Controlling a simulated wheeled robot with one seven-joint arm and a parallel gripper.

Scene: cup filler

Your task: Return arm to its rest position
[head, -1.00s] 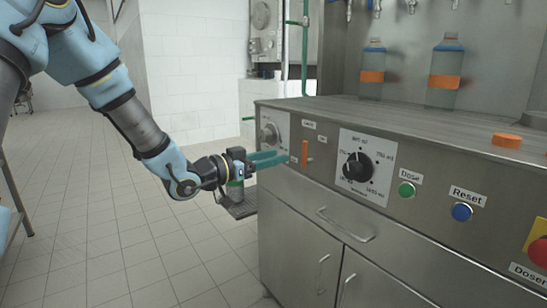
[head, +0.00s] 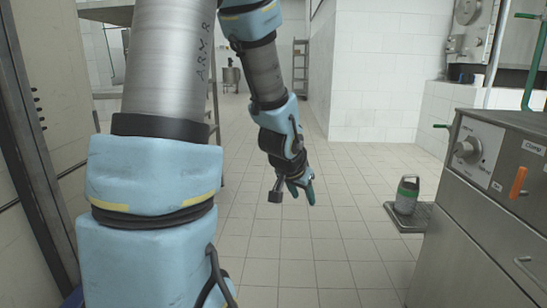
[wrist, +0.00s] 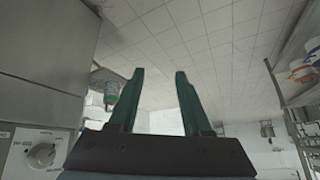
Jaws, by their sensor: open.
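My gripper (head: 299,190) hangs at the end of my blue and grey arm in the middle of the head view, clear of the filler machine. In the wrist view its two green fingers (wrist: 158,80) stand apart with nothing between them. The steel filler machine (head: 485,205) is on the right in the head view, with a grey dial (head: 467,147) and an orange lever (head: 518,182). The dial also shows at lower left in the wrist view (wrist: 41,155).
A green and grey canister (head: 406,196) stands on a dark floor plate (head: 411,219) left of the machine. A ladder (head: 300,62) stands far back. A dark-edged cabinet or door frame (head: 35,150) is at the left. The tiled floor around my gripper is clear.

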